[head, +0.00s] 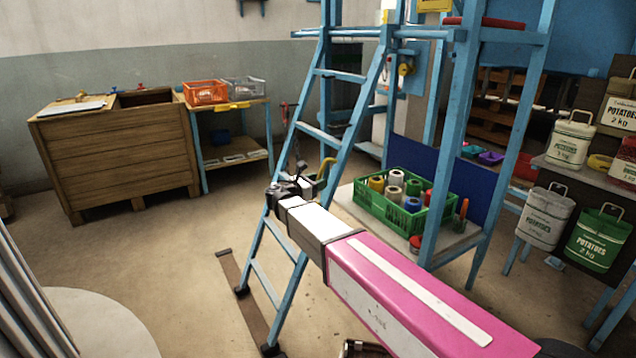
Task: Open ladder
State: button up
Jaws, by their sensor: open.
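A blue ladder (327,131) with several rungs stands in the middle of the head view, its feet on the floor and its upper end beside the blue frame. It leans to the right toward the top, and its dark feet are apart at the bottom. My gripper (298,186) is at the end of my pink and white arm, in front of the ladder's left side in the picture. Its dark fingers are small here and it is open. Whether it touches the ladder I cannot tell. My arm hides part of the ladder's lower right rail.
A blue frame (463,120) holds a green crate (375,215) of thread spools. A wooden bin (120,150) and a small table with orange (205,92) and grey baskets stand at the left. Potato sacks (598,238) hang at the right. The floor at left-centre is clear.

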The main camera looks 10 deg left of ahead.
jog(key=shift+w+d, duration=0.15)
jog(key=shift+w, duration=0.05)
